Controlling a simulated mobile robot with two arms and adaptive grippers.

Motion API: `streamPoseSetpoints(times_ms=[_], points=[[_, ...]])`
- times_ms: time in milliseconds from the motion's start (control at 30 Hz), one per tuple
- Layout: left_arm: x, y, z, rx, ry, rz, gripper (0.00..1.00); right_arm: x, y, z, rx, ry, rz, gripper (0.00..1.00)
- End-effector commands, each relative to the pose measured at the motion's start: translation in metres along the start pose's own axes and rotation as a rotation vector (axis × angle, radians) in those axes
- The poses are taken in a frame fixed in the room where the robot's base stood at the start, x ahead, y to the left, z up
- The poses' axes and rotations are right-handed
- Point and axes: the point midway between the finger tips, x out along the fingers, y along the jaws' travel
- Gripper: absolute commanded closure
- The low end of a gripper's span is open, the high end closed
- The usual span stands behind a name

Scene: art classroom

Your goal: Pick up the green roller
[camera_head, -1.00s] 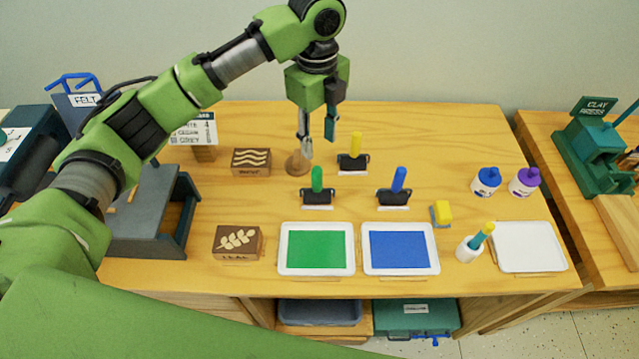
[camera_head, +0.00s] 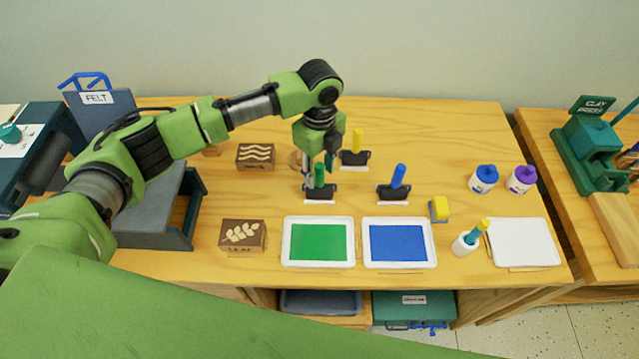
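The green roller (camera_head: 320,190), with a green upright handle and a black head, stands on a small white rest on the wooden table, behind the green tray. My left gripper (camera_head: 318,168) points down right at its handle, one finger to each side as it appears. The fingers look apart; whether they touch the handle I cannot tell. The roller's black head and the handle's front stay visible. My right gripper is not in view.
The yellow roller (camera_head: 355,157) stands just behind to the right, and the blue roller (camera_head: 395,190) to the right. A wave stamp block (camera_head: 255,156), leaf block (camera_head: 243,236), green tray (camera_head: 287,242) and blue tray (camera_head: 430,254) are nearby. The table's back right is clear.

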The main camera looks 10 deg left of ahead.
Motion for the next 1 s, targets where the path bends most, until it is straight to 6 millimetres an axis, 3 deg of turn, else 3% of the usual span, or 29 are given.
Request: streamPoseSetpoints(times_ms=[133,333,367,500,1000], points=[[0.0115,0.0001,-0.0002,0.001,0.000,0.000,0.63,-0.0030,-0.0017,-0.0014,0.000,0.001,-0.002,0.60],[0.0128,-0.0002,-0.0003,0.001,0.000,-0.001,0.63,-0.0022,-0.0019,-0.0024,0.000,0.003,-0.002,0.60],[0.0127,-0.0002,-0.0003,0.001,0.000,-0.001,0.66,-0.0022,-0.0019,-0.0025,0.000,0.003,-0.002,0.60],[0.0125,-0.0002,-0.0003,0.001,0.000,-0.001,1.00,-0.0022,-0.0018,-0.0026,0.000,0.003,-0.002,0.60],[0.0050,-0.0012,-0.0001,0.001,0.000,-0.004,1.00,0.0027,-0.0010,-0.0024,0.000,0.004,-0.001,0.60]])
